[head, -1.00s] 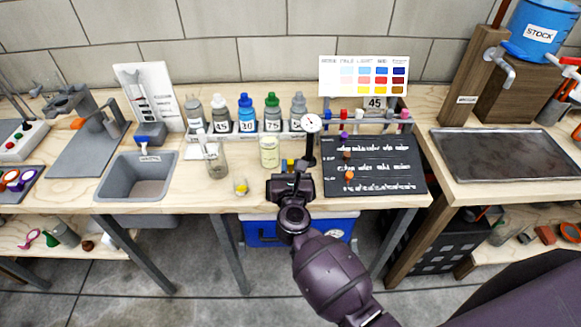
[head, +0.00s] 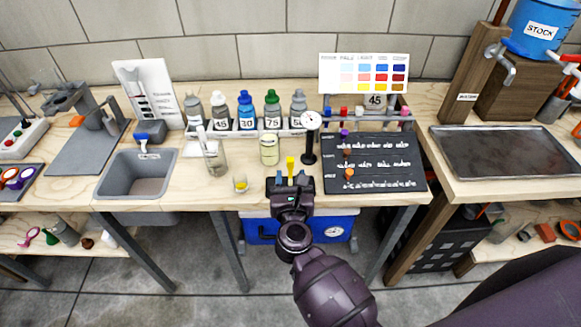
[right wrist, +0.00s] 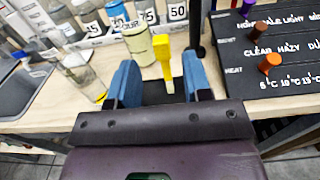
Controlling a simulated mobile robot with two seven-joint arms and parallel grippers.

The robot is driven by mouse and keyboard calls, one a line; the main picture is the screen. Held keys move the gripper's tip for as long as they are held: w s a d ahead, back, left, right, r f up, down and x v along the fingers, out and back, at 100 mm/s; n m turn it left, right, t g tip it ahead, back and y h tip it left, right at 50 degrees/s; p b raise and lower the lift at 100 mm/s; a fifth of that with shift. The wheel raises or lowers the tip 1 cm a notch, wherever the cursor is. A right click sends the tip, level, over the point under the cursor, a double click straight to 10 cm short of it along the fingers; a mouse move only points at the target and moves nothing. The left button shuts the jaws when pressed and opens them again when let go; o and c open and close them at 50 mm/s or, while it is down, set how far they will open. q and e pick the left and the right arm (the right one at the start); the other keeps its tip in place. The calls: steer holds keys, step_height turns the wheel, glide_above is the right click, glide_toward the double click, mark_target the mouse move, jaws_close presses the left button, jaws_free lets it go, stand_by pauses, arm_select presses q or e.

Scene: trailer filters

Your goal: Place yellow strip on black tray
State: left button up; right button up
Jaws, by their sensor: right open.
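The yellow strip (head: 290,166) stands at the bench's front edge, its wider end up. In the right wrist view the yellow strip (right wrist: 163,62) shows between and beyond the blue fingers, with a gap on each side. My right gripper (head: 290,180) is open and empty, facing the strip. A dark patch (right wrist: 155,90) lies at the strip's lower end; I cannot tell what it is. A flat black board with white writing (head: 375,163) lies right of the gripper; it also shows in the right wrist view (right wrist: 285,45). My left gripper is not in view.
A pale jar (head: 269,150) and a black-stemmed dial gauge (head: 310,145) stand behind the strip. Colored pegs stand on the board's left side. A dark metal tray (head: 510,152) lies on the right bench.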

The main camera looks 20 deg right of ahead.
steer(key=v, duration=0.7)
steer(key=s+d+f+m+g+y, duration=0.2)
steer(key=s+d+f+m, duration=0.5)
steer(key=m, duration=0.9)
steer(key=s+d+f+m+g+y, duration=0.2)
steer(key=s+d+f+m+g, duration=0.2)
steer(key=m, duration=1.1)
steer(key=s+d+f, duration=0.2)
steer(key=s+d, duration=0.1)
steer(key=s, duration=0.1)
steer(key=shift+s+f+m+y+b, duration=0.25)
steer(key=shift+f+m+y+b, duration=0.1)
steer(key=shift+f+m+y, duration=0.05)
